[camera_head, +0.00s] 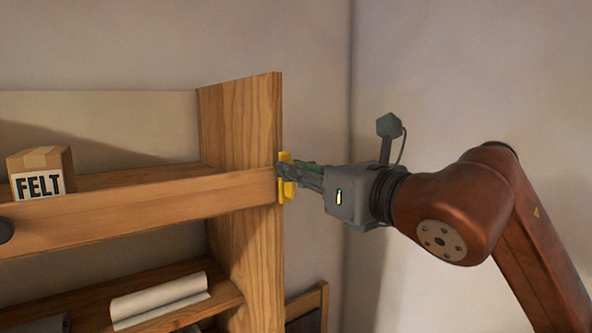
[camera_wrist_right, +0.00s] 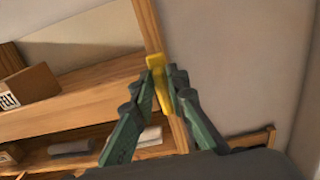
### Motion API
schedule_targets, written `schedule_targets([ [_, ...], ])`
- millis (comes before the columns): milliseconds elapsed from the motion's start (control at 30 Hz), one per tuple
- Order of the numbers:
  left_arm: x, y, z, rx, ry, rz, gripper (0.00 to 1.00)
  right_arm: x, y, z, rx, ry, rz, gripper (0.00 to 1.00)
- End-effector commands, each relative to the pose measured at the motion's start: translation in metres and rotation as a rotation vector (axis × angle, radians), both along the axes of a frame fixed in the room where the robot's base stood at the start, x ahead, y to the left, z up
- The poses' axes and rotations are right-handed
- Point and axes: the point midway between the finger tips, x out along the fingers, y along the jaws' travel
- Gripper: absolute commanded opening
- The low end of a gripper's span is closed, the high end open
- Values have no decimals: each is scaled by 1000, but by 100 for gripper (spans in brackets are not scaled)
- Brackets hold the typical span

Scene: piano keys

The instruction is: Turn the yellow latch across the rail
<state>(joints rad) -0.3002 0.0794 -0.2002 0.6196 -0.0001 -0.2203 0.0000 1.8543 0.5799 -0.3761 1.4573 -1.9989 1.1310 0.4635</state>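The yellow latch (camera_head: 286,190) sits at the right end of the wooden rail (camera_head: 140,212), on the edge of the shelf's upright side panel (camera_head: 243,130). It stands roughly upright in the head view. My right gripper (camera_head: 282,172) reaches in from the right with its fingertips at the latch and hides its middle. In the right wrist view the latch (camera_wrist_right: 156,75) shows between the tips of the two green-grey fingers (camera_wrist_right: 160,92). The fingers are apart, one on each side of it; whether they touch it I cannot tell. My left gripper is not in view.
A cardboard box marked FELT (camera_head: 42,172) stands on the upper shelf behind the rail. A white roll (camera_head: 160,298) lies on the lower shelf. A dark round knob (camera_head: 5,229) shows at the left edge.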

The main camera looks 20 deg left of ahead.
Motion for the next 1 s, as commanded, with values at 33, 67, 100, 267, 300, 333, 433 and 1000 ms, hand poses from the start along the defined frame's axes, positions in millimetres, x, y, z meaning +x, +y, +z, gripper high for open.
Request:
schedule_targets([
  [33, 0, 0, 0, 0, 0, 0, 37, 0, 0, 0, 0, 0, 0, 8],
  [67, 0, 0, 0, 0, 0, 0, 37, 0, 0, 0, 0, 0, 0, 5],
  [100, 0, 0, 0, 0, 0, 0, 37, 0, 0, 0, 0, 0, 0, 3],
  [267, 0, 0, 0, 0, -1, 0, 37, 0, 0, 0, 0, 0, 0, 0],
  [300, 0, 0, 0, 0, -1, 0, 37, 0, 0, 0, 0, 0, 0, 0],
  [333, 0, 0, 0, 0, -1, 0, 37, 0, 0, 0, 0, 0, 0, 0],
  [433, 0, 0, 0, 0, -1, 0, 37, 0, 0, 0, 1, 1, 0, 0],
  [1000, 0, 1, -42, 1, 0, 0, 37, 4, -3, -4, 164, 203, -2, 0],
])
